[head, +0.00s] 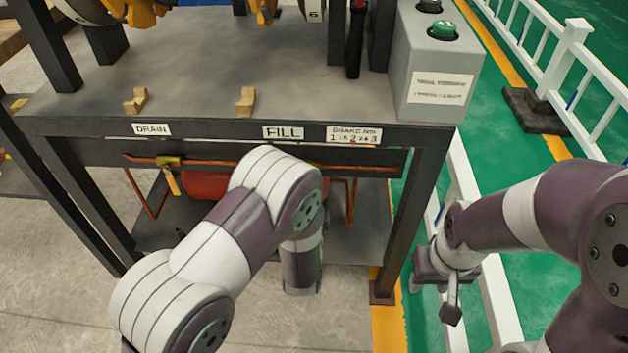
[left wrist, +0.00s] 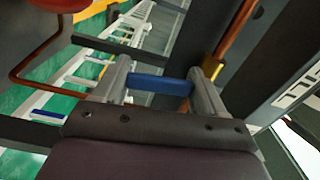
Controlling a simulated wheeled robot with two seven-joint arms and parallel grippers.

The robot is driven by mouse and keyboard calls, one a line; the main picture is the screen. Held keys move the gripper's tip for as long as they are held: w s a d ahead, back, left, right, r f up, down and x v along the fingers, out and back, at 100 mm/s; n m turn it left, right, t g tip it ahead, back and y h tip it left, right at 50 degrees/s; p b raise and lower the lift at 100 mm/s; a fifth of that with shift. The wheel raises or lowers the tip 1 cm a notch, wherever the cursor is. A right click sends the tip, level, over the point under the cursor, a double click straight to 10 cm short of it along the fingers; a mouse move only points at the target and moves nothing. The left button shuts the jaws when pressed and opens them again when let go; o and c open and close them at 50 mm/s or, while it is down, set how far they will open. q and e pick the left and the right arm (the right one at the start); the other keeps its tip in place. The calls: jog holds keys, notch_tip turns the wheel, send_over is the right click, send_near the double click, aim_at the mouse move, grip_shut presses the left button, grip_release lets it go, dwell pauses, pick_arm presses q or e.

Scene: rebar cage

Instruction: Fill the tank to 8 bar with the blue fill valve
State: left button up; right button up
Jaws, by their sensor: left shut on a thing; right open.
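The blue fill valve handle (left wrist: 160,84) lies between the fingers of my left gripper (left wrist: 160,88) in the left wrist view, and the gripper is shut on it. A copper pipe (left wrist: 232,45) runs just beyond the fingers. In the head view my left arm hides that gripper and the valve, below the FILL label (head: 283,133). The red tank (head: 205,185) shows partly under the table, behind my left arm. My right gripper (head: 447,292) is open and empty, right of the table. I cannot make out a pressure gauge reading.
The yellow drain valve (head: 171,175) hangs under the DRAIN label (head: 152,129). The dark table (head: 260,70) carries a grey box with a green button (head: 443,30) and two wooden rests. A white railing (head: 560,60) stands at the right. Table legs flank the tank.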

pick_arm(q)
jog(key=shift+a+m+p, duration=0.35)
jog(key=shift+m+p, duration=0.1)
jog(key=shift+m, duration=0.25)
pick_arm(e)
jog(key=shift+r, duration=0.7)
pick_arm(q)
jog(key=shift+f, duration=0.1)
jog(key=o, duration=1.5)
